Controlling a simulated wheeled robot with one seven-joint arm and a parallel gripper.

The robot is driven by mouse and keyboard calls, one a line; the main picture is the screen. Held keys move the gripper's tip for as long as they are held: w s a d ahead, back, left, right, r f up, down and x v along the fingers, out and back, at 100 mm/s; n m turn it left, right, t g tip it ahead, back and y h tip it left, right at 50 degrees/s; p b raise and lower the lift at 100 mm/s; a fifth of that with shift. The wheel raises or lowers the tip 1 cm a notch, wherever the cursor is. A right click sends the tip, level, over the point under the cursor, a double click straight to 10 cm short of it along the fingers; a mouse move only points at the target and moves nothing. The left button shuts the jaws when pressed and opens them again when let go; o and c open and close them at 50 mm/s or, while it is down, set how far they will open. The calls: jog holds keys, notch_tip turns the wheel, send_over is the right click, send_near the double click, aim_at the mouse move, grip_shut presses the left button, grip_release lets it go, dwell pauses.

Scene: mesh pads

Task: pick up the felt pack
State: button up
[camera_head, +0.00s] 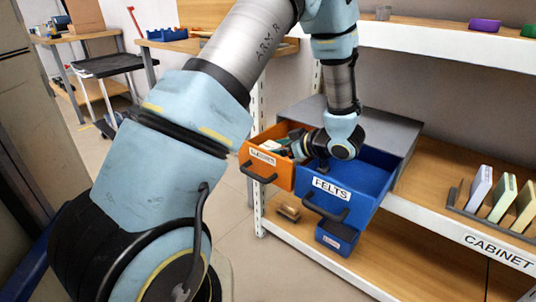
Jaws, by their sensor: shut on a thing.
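My gripper (297,147) is dark and points left from my wrist, at the border between an orange drawer and a blue drawer. It is shut on a small pale pack (287,143), mostly hidden by the fingers and the drawer wall. I cannot tell from its look whether this is the felt pack. The blue drawer (318,208), labelled FELTS, is pulled open to the right of the gripper. Its visible floor looks bare and blue, and my wrist hides part of it. The orange drawer (277,179) on its left is also open, with pale pieces inside.
A grey drawer housing (390,133) stands on the cabinet shelf (430,184). Several upright pale packs (502,198) stand in a rack at right. A small brown object (289,213) lies on the lower shelf. Open floor (215,215) lies left.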

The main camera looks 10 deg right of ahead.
jog(key=shift+c, duration=0.9)
